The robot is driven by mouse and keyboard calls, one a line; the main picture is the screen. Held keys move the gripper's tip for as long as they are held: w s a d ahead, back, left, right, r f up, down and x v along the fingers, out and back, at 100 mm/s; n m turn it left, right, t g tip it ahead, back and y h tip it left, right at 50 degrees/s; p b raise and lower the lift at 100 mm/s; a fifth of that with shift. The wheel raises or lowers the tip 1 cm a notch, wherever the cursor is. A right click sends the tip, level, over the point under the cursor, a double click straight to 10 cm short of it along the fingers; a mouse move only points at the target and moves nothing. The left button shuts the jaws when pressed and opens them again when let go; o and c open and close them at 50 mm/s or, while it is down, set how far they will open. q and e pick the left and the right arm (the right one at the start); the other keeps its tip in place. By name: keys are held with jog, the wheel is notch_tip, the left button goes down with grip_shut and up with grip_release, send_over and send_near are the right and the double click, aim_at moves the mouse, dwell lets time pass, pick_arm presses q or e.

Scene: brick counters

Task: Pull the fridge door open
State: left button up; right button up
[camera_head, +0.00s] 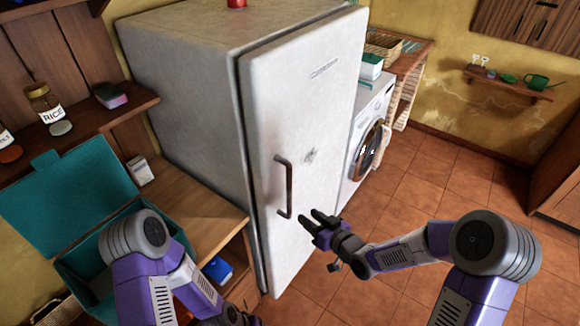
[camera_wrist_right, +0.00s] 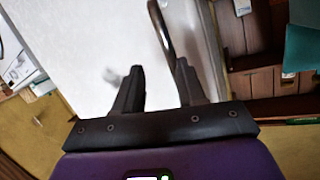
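The white fridge (camera_head: 185,60) stands in the middle of the head view, and its door (camera_head: 310,110) looks shut. A dark vertical bar handle (camera_head: 285,188) is on the door's left side. My right gripper (camera_head: 311,220) is open, just to the right of the handle's lower end. In the right wrist view my right gripper (camera_wrist_right: 160,75) has its two fingers apart, facing the white door (camera_wrist_right: 110,50). The handle (camera_wrist_right: 163,30) lies just beyond the fingertips, and I cannot tell whether they touch it. My left arm shows at the lower left; its fingers cannot be made out.
A washing machine (camera_head: 367,135) stands right of the fridge. A teal open box (camera_head: 70,200) and wooden shelves (camera_head: 95,115) with a rice jar (camera_head: 47,105) are at left. The tiled floor (camera_head: 430,180) in front and to the right is clear.

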aim_at(291, 179)
notch_tip(291, 179, up, 11)
jog(key=w+a+n+t+y, duration=0.1)
jog(key=a+n+y, duration=0.1)
jog(key=n+y, duration=0.1)
jog(key=x, duration=0.6)
jog(key=shift+w+d+f+p, duration=0.1)
jog(key=shift+w+d+p, duration=0.05)
jog(key=shift+d+p, duration=0.15)
jog(key=shift+w+a, duration=0.45)
jog(key=shift+a, duration=0.05)
grip_shut()
